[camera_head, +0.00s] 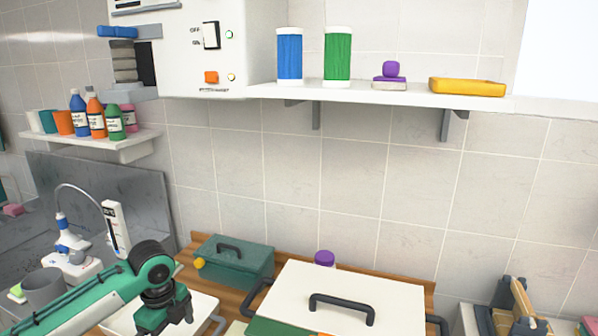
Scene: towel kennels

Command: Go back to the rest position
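My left arm reaches in from the lower left, green with black joints. Its gripper (166,312) hangs at the lower left, in front of a white tray and left of the big white-lidded box. The fingertips are small and dark, and I cannot tell whether they are apart. Nothing is clearly seen held in them. My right gripper is not in view.
A white lid with a dark handle (342,303) fills the lower middle. Behind are a teal box (232,262) and a wall shelf (380,96) with blue (289,56) and green (338,56) rolls. A wood-and-grey object (518,305) stands lower right.

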